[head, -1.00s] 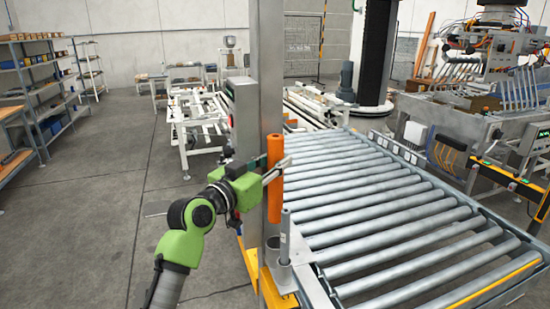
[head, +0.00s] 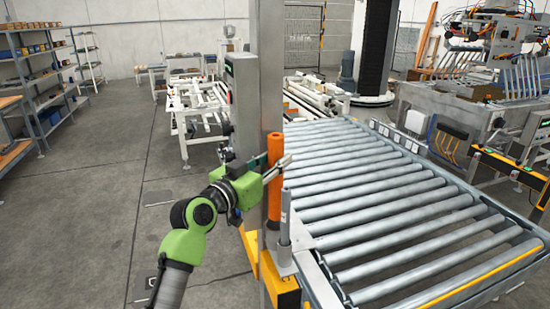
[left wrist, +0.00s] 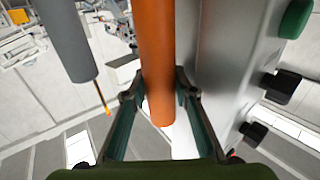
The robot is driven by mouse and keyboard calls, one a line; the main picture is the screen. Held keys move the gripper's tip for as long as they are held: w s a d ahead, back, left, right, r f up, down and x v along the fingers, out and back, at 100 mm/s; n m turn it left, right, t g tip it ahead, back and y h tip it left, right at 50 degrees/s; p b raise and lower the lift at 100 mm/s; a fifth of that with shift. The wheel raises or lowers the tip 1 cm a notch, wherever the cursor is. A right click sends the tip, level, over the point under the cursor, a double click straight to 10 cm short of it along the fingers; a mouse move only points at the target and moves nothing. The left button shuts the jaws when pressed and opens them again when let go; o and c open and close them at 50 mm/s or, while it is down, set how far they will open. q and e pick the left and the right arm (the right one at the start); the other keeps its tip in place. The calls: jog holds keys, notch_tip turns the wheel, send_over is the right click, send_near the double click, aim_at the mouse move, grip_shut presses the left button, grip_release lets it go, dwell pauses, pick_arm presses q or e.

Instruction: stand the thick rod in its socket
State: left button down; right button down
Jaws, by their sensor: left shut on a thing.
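The thick rod (head: 274,195) is orange and upright in the head view, in front of the grey column. My left gripper (head: 279,166) is shut on it, with fingers on both sides in the left wrist view (left wrist: 160,95). The orange rod (left wrist: 157,50) fills the middle of that view. In the head view, its lower end is at the small bracket plate (head: 283,262) beside the column, where the socket is mostly hidden. I cannot tell whether the end is inside. My right gripper is not in view.
A thinner grey rod (head: 285,215) stands upright on the bracket just right of the orange rod; it also shows in the left wrist view (left wrist: 68,40). The column (head: 257,90) is close behind. A roller conveyor (head: 390,200) fills the right. Open floor lies left.

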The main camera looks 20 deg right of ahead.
aim_at(271, 187)
pick_arm(q)
jog(key=shift+f+b, duration=3)
jog(key=shift+f, duration=0.55)
jog(key=c, duration=1.6)
grip_release()
jog(key=shift+o, duration=0.2)
jog(key=shift+s+d+r, duration=0.1)
jog(key=shift+s+r, duration=0.05)
jog(key=shift+a, duration=0.2)
jog(key=shift+s+a, duration=0.2)
jog(key=shift+a, duration=0.25)
jog(key=v, duration=0.6)
jog(key=shift+s, duration=0.4)
